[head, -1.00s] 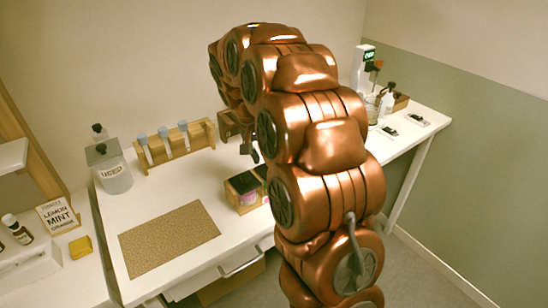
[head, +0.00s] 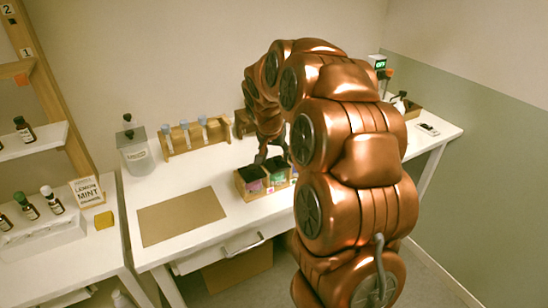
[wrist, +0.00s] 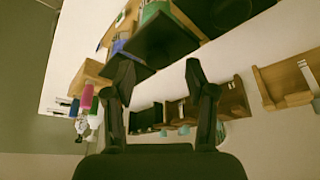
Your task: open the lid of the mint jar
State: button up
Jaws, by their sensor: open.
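A wooden holder (head: 245,192) stands on the white desk with square dark-lidded jars in it. One jar (head: 253,185) has a pink label and one jar (head: 279,176) has a green label. I cannot read which is mint. Both lids look shut. My gripper (head: 263,157) is just above and behind these jars, partly hidden by my arm. In the wrist view my gripper (wrist: 159,72) is open with nothing between its fingers. A dark lid (wrist: 165,40) with a green jar (wrist: 152,10) is just beyond the fingertips, and a blue one (wrist: 118,46) shows beside it.
A brown mat (head: 182,216) lies flat and bare at the front left. A lemon, mint, orange sign (head: 87,191) stands on the left table. My arm hides the desk's right part.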

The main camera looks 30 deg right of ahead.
jog(key=b+v, duration=0.2)
jog(key=v, duration=0.4)
jog(key=s+a+f+n+g+y, duration=0.2)
jog(key=s+a+n, duration=0.3)
jog(key=s+a, duration=0.8)
jog(key=shift+s+a+f+b, duration=0.2)
jog(key=shift+s+f+b, duration=0.35)
jog(key=shift+s, duration=1.15)
jog(key=shift+f, duration=0.2)
